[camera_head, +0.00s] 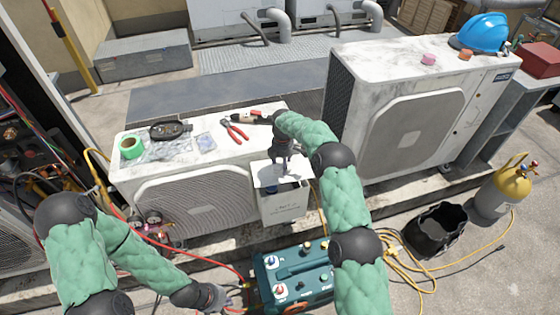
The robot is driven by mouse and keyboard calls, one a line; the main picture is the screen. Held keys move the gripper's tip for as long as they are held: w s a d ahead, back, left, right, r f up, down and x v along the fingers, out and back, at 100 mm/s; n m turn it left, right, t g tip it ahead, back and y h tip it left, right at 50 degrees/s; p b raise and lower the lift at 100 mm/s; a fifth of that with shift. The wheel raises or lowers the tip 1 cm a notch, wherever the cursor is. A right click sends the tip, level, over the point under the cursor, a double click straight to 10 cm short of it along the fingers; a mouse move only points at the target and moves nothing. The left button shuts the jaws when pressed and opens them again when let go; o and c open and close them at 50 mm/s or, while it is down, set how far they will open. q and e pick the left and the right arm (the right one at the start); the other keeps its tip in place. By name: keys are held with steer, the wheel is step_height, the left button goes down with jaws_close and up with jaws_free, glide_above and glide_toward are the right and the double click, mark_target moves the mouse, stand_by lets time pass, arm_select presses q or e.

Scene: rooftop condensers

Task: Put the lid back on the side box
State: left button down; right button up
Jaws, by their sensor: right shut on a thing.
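The side box (284,206) is a pale grey box on the right end of the front of the nearer condenser. Dark parts show inside its upper opening. My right gripper (283,168) points down just above the box and is shut on the white lid (296,171). The lid is over the box's top, but I cannot tell whether it touches the rim. My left gripper (218,299) is low in the view, left of the teal machine and away from the box. Its fingers are too small and dark to read.
A teal machine (292,274) stands below the box. Red and yellow hoses cross the floor.

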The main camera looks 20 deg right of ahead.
steer(key=shift+w+f+n, duration=0.4)
steer(key=shift+w+f, duration=0.1)
steer(key=shift+w, duration=0.1)
steer(key=shift+f+b, duration=0.7)
steer(key=shift+f, duration=0.65)
steer(key=shift+f+b, duration=1.65)
steer(key=shift+f, duration=0.85)
steer(key=shift+d, duration=0.25)
steer(key=shift+f+b, duration=0.45)
steer(key=shift+b, duration=0.2)
steer(key=o, duration=1.5)
steer(key=shift+c, duration=0.2)
steer(key=shift+s, duration=0.1)
step_height(320, 180, up, 12)
steer(key=shift+f, duration=0.1)
